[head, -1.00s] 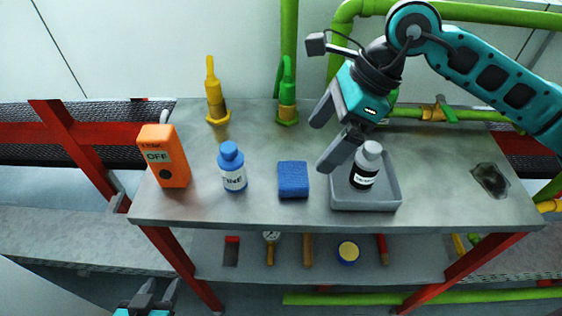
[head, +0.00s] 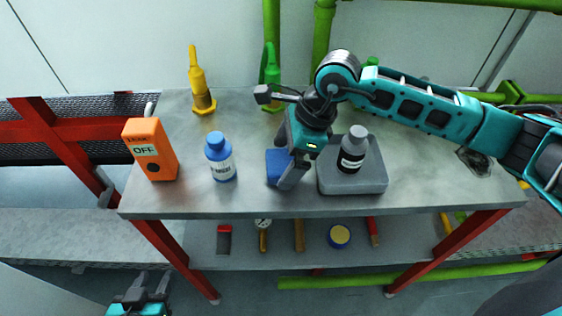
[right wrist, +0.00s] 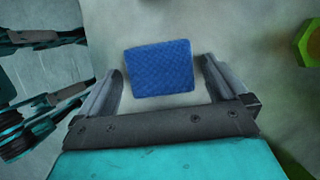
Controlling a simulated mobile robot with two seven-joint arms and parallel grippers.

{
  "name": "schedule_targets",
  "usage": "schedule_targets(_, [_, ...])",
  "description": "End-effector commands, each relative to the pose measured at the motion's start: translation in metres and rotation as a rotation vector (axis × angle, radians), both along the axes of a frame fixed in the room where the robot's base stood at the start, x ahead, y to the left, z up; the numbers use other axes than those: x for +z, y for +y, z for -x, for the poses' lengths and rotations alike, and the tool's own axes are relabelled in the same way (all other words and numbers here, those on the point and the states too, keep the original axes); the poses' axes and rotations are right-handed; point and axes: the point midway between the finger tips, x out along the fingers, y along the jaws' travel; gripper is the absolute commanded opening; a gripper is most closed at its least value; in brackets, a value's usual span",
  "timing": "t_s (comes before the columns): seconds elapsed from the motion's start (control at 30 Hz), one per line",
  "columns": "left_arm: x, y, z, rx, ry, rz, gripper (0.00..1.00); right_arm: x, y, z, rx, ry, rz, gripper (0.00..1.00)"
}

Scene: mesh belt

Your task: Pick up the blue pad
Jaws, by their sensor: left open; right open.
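The blue pad (head: 274,166) lies flat on the metal table, between the blue bottle and the grey tray. In the head view my right gripper (head: 283,168) is above it and partly hides it. In the right wrist view the whole pad (right wrist: 161,68) shows just beyond and between the two open fingers (right wrist: 160,80), with nothing held. I cannot tell the exact height of the fingers above the pad. My left gripper (head: 150,284) is low at the bottom left, in front of the table, open and empty.
A grey tray (head: 352,186) with a black-and-grey bottle (head: 352,150) stands close right of the pad. A blue bottle (head: 220,158) and an orange box (head: 150,148) stand to the left. Yellow (head: 200,85) and green (head: 271,80) fittings stand behind. A lower shelf (head: 345,258) holds several tools.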

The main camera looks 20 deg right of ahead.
Motion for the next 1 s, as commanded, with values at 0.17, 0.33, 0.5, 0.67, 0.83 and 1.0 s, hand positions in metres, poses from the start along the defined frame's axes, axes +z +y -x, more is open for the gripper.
schedule_targets(0.17, [0.0003,-0.0001,-0.0002,0.000,0.000,0.000,0.43,-0.0083,0.0033,-0.0011,-0.001,-0.002,-0.001,1.00])
schedule_targets(0.33, [0.0004,-0.0001,-0.0004,0.000,-0.001,0.000,0.43,-0.0082,0.0031,-0.0010,-0.001,-0.002,-0.001,0.99])
schedule_targets(0.5, [0.0008,-0.0002,-0.0013,0.000,-0.003,0.001,0.43,-0.0080,0.0031,-0.0010,-0.001,-0.002,-0.001,0.83])
schedule_targets(0.67, [0.0017,-0.0002,-0.0028,0.000,-0.006,0.000,0.43,-0.0078,0.0030,-0.0009,-0.001,-0.002,-0.001,0.67])
schedule_targets(0.83, [0.0020,-0.0003,-0.0034,0.000,-0.007,0.000,0.43,-0.0077,0.0030,-0.0010,-0.001,-0.002,-0.001,0.54])
schedule_targets(1.0, [0.0020,-0.0003,-0.0033,0.000,-0.007,0.000,0.43,-0.0074,0.0030,-0.0010,-0.001,-0.002,-0.001,0.54])
